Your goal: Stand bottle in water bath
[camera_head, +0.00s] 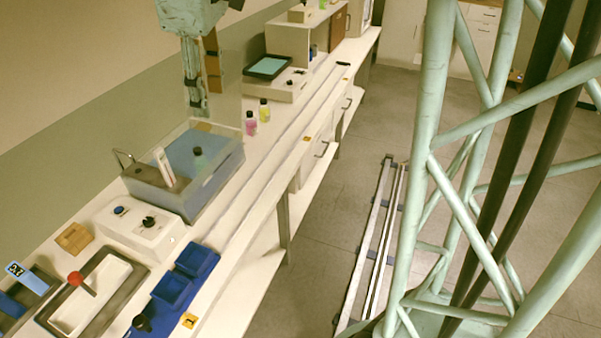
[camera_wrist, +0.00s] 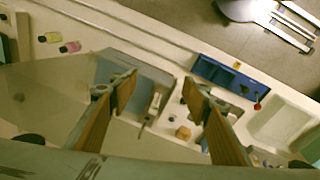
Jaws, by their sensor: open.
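The water bath (camera_head: 215,176) is a grey, clear-walled tank with blue water on the bench. A bottle (camera_head: 197,157) with a dark cap stands in it, looking upright; its lower part is blurred by the water. My gripper (camera_head: 205,98) hangs above the far side of the bath. In the wrist view my gripper (camera_wrist: 157,82) has its two orange-padded fingers wide apart with nothing between them. A pink bottle (camera_head: 250,124) and a yellow bottle (camera_head: 264,111) stand on the bench beyond the bath. The wrist view also shows the pink bottle (camera_wrist: 70,47) and yellow bottle (camera_wrist: 49,37).
A white control box (camera_head: 145,228) stands nearer than the bath. A blue rack (camera_head: 172,290), a pale tray (camera_head: 90,298) with a red knob and a wooden block (camera_head: 75,238) lie in front. A hotplate-like device (camera_head: 276,85) stands at the back. The bench's right edge is mostly clear.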

